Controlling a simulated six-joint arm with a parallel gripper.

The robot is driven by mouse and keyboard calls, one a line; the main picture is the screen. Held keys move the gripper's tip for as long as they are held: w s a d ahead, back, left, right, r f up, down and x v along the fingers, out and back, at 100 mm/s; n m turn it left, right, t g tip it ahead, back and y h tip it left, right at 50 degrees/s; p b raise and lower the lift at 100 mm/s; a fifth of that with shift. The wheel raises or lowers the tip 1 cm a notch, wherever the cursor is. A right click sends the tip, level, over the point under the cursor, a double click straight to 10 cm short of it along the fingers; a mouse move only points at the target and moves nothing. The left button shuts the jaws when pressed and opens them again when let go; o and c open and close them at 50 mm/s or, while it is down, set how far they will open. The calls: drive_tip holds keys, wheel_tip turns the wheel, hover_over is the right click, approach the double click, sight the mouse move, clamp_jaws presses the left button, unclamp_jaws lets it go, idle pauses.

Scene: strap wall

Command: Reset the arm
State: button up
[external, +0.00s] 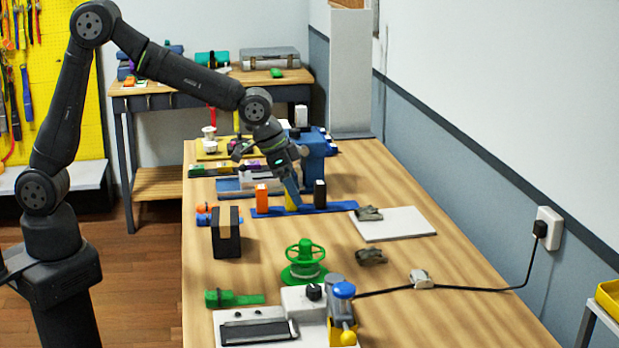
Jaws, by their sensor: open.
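My gripper (285,172) is open and tilted downward over the far middle of the wooden table (400,290). Below it is a long blue base (338,206) that bears an orange block (262,197), a yellow piece (290,202) and a black block (320,193). A blue piece (293,187) stands right under the jaws, above the yellow piece. I cannot tell whether the jaws touch it. My arm reaches in from the left, bent high at the elbow.
A black box (226,232), a green spool (305,260) and a white machine (255,328) stand nearer. A white plate (395,224) lies at the right. A black cable (480,289) runs to the wall socket (548,228). A blue device (314,152) stands just behind the gripper.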

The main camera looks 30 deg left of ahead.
drive_tip(key=s+a+f, duration=0.1)
drive_tip(key=s+a, duration=0.4)
drive_tip(key=a, duration=0.1)
drive_tip(key=w+a+f, duration=0.1)
drive_tip(key=w+f, duration=0.2)
drive_tip(key=w, duration=0.2)
drive_tip(key=shift+w+a+f, duration=0.15)
drive_tip(key=shift+w+f, duration=0.15)
drive_tip(key=o, duration=0.5)
